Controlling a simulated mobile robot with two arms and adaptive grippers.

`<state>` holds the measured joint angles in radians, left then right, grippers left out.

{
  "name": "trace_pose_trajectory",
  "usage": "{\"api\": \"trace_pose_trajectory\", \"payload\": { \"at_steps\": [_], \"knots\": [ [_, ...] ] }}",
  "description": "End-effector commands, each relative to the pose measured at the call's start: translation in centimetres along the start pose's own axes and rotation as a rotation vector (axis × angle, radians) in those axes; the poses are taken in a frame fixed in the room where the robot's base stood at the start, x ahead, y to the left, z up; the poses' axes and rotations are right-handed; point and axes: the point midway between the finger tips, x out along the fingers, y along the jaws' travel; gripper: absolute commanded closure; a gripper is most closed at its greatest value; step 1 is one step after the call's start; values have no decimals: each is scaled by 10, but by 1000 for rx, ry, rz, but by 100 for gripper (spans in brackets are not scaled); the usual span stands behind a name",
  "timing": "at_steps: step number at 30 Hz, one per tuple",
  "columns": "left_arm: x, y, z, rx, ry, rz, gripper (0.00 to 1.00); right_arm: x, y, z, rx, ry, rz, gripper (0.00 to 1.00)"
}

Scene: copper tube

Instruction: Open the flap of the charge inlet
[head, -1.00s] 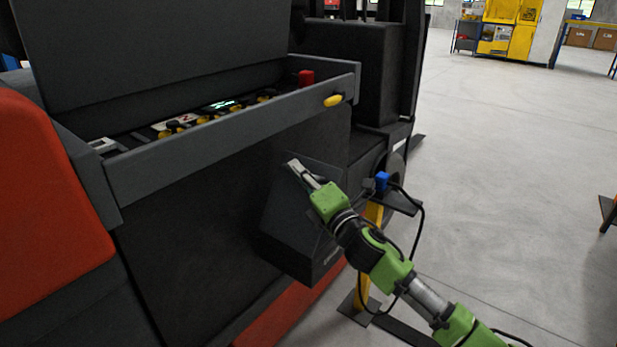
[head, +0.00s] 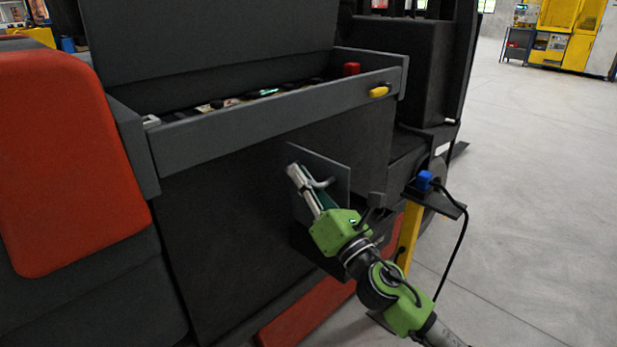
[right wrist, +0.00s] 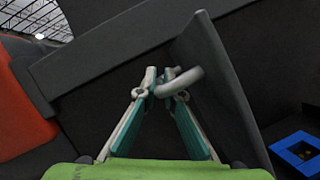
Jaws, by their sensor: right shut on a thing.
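The flap (head: 338,172) is a dark grey plate with a light bar handle (head: 323,183), on the charge inlet box (head: 312,246) at the side of the dark vehicle. In the right wrist view, the flap (right wrist: 213,85) stands out at an angle from the dark surface, on the right of my fingers. My right gripper (head: 296,170) is at the flap's outer face. In the right wrist view, my right gripper (right wrist: 159,84) has its tips together, shut on the curved handle (right wrist: 183,80). My left gripper is out of view.
A blue plug (head: 424,180) with a black cable rests on a bracket on a yellow post (head: 409,237), right of the box. The vehicle's tray edge (head: 270,118) juts out above the flap. Open floor (head: 535,190) lies to the right.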

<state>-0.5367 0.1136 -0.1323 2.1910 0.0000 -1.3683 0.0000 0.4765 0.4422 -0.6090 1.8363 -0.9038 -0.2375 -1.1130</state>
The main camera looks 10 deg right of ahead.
Motion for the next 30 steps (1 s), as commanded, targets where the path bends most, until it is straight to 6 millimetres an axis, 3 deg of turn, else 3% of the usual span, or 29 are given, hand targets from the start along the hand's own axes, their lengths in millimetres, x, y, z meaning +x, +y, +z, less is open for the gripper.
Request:
{"api": "trace_pose_trajectory", "payload": {
  "at_steps": [14, 15, 16, 30],
  "knots": [
    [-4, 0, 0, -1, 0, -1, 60, -1, 2, -2, -8, 2, 5, 100],
    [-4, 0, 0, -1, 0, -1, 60, -1, 2, -2, -8, 2, 5, 82],
    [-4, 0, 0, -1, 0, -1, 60, -1, 2, -2, -8, 2, 4, 75],
    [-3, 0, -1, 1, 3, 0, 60, -9, 0, -3, -7, 2, 2, 75]
  ]
}}
